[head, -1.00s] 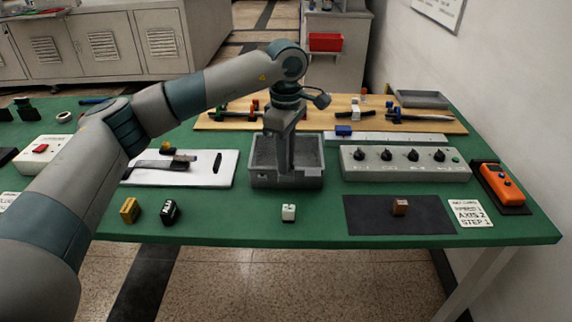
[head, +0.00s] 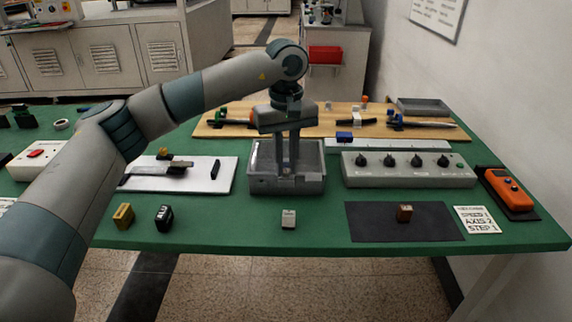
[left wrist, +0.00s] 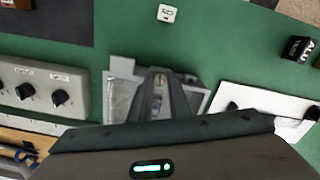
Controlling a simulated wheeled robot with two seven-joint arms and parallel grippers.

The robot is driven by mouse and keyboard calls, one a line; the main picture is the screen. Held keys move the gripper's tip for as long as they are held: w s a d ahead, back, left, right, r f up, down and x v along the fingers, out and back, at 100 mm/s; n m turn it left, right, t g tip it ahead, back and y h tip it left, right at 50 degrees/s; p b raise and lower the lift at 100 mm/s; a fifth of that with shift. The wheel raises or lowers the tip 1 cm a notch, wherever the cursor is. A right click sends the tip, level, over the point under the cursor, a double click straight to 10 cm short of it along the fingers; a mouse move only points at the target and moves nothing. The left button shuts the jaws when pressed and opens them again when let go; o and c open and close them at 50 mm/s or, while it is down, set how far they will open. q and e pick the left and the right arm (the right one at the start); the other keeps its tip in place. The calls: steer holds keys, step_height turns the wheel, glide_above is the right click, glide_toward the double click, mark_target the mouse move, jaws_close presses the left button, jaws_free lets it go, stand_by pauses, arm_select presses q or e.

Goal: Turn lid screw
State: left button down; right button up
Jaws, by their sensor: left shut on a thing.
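A grey box (head: 258,184) with a lid stands at the middle of the green table. It also shows in the left wrist view (left wrist: 195,98), partly hidden by my gripper. My left gripper (head: 287,176) points straight down over the box, its fingertips low at the lid. In the left wrist view the fingers (left wrist: 157,104) come close together around a small thing. I take it to be the lid screw; its details are too small and covered to tell. My right gripper is in neither current view.
A grey knob panel (head: 408,170) stands right of the box. A white board (head: 205,180) with a dark tool lies left. A white cube (head: 289,218) sits in front, a dark mat (head: 375,225) front right. A wooden board (head: 225,128) with tools lies behind.

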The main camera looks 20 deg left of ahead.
mark_target(286, 170)
arm_select(q)
steer(key=shift+m, duration=0.3)
arm_select(e)
steer(key=shift+a, duration=0.1)
arm_select(q)
steer(key=c, duration=1.6)
jaws_free()
steer(key=shift+c, duration=0.2)
steer(key=shift+r, duration=0.15)
step_height(286, 170, up, 17)
arm_select(e)
steer(key=shift+w+d+f, duration=0.2)
steer(key=shift+w+f, duration=0.1)
steer(key=shift+f, duration=0.15)
